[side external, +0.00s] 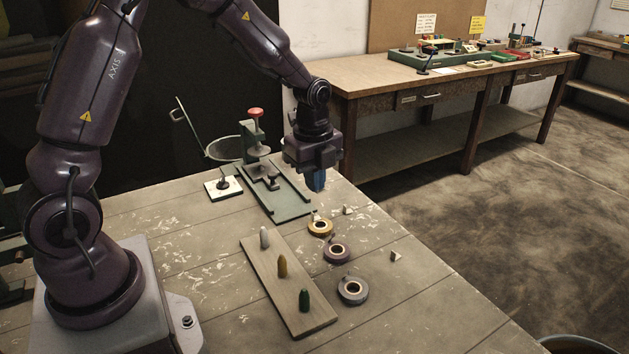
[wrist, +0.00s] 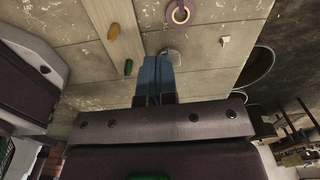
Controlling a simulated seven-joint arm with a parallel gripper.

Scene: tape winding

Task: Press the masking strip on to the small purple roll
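The small purple roll (side external: 347,253) lies flat on the table, between a yellow roll (side external: 320,235) and a grey roll (side external: 353,300). In the wrist view the purple roll (wrist: 171,15) is at the top edge. A small raised bit shows at its far rim in the side view; whether this is the masking strip I cannot tell. My gripper (side external: 317,188) is above the table, beyond the yellow roll and apart from the purple one. Its blue fingers (wrist: 155,80) lie side by side and look shut, with nothing visible between them. They partly cover the grey roll (wrist: 174,56).
A wooden board (side external: 262,272) with white, yellow and green pegs lies left of the rolls. A green metal fixture (side external: 290,207) with a red knob stands behind. Small pale pieces (side external: 396,256) lie to the right. The front right of the table is clear.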

